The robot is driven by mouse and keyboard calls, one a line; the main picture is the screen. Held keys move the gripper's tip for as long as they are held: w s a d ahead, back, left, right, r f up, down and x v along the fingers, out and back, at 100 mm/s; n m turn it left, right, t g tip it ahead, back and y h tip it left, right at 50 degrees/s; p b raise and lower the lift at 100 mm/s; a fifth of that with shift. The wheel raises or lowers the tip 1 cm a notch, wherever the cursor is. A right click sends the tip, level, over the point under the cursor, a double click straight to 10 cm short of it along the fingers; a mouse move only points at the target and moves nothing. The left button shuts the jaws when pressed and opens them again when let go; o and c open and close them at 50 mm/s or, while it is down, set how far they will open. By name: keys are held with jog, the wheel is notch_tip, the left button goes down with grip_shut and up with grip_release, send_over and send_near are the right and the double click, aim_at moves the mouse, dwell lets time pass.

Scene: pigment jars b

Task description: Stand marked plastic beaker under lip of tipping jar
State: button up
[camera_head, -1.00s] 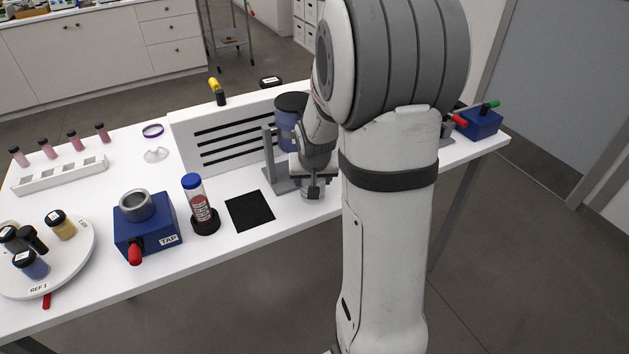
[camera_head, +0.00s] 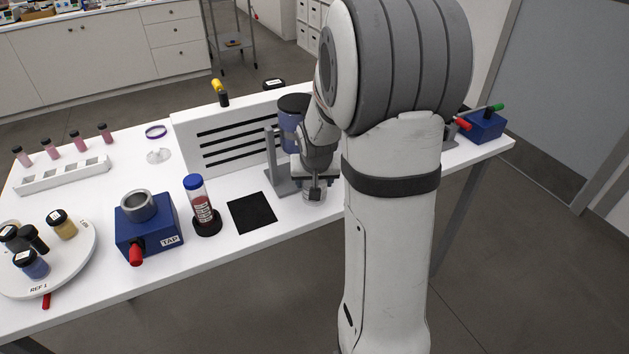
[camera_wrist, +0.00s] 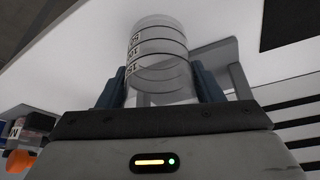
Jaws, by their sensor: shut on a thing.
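The marked plastic beaker (camera_wrist: 158,50) is clear, with dark graduation rings and numbers, and stands between the two fingers in the wrist view. My gripper (camera_wrist: 157,85) is shut on it. In the head view my gripper (camera_head: 315,182) is low at the table's front edge, with part of the beaker (camera_head: 314,195) showing below it. The tipping jar (camera_head: 291,110) is blue with a dark lid and sits in a grey stand (camera_head: 280,178), just behind and left of my gripper. My arm hides the jar's right side and its lip. I cannot tell whether the beaker touches the table.
A black square mat (camera_head: 252,212) lies left of the gripper. A blue-capped tube (camera_head: 199,200) stands beside a blue TAP unit (camera_head: 148,228). A slotted white panel (camera_head: 225,142) stands behind. A blue box with levers (camera_head: 484,127) is at the right end.

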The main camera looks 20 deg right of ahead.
jog(key=o, duration=1)
jog(key=shift+o, duration=0.2)
jog(key=shift+v, duration=4)
jog(key=s+a+r+n+y, duration=0.1)
jog(key=s+a+n, duration=0.1)
jog(key=s+a, duration=0.3)
jog(key=s+a+r+n+g, duration=0.1)
jog(key=s+a, duration=0.5)
jog(key=s, duration=0.8)
jog(key=shift+s+a+r+n+g+y, duration=0.2)
jog(key=shift+a+r+n+g+y, duration=0.15)
jog(key=shift+n, duration=0.25)
